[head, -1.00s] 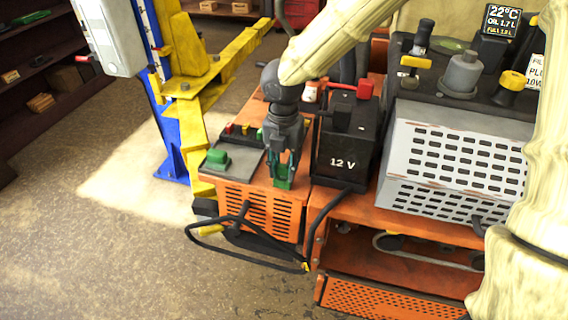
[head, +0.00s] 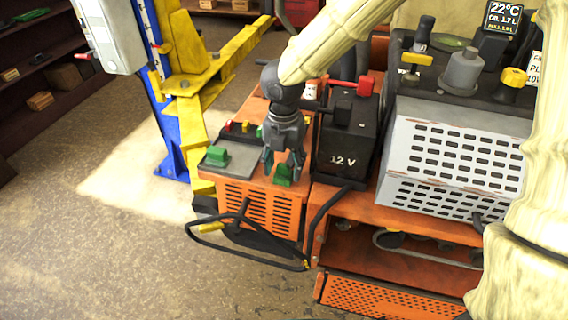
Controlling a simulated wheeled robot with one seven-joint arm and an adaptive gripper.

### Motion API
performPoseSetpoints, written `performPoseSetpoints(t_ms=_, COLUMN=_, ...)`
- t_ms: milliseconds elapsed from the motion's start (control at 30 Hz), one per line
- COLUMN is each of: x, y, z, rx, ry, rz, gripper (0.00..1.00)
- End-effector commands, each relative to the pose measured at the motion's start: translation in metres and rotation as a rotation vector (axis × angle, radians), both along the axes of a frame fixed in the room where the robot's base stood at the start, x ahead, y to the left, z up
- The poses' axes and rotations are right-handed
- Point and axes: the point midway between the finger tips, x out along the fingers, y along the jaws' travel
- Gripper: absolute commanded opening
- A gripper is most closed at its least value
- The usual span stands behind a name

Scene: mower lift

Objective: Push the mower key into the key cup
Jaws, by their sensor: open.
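My gripper (head: 283,164) points down over the front of the orange mower body (head: 256,204). Its two fingers are apart. A small green block (head: 284,176) is at the fingertips, low between them; I cannot tell whether they touch it. Another green block (head: 215,156) sits on a grey plate (head: 228,172) to the left of my gripper. The frames do not make clear which piece is the mower key or which is the key cup; part of the area is hidden behind my gripper.
A black 12 V battery (head: 343,160) with a red lever (head: 352,87) stands close right of my gripper. Small red and yellow pieces lie behind the plate. A perforated grey cover (head: 455,165) is further right. A blue and yellow lift post (head: 160,100) stands at the left.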

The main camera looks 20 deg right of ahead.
Motion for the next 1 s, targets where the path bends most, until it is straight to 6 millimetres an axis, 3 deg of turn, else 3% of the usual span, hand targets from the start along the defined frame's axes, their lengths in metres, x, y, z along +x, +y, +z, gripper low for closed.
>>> performPoseSetpoints(t_ms=333, x=0.001, y=0.0, z=0.013, rx=0.001, ry=-0.003, rz=-0.002, gripper=0.54)
performPoseSetpoints(t_ms=800, x=0.001, y=0.0, z=0.093, rx=0.002, ry=-0.003, rz=-0.001, gripper=0.54)
performPoseSetpoints(t_ms=1000, x=0.0, y=0.0, z=0.114, rx=0.001, ry=-0.001, rz=0.0, gripper=0.54)
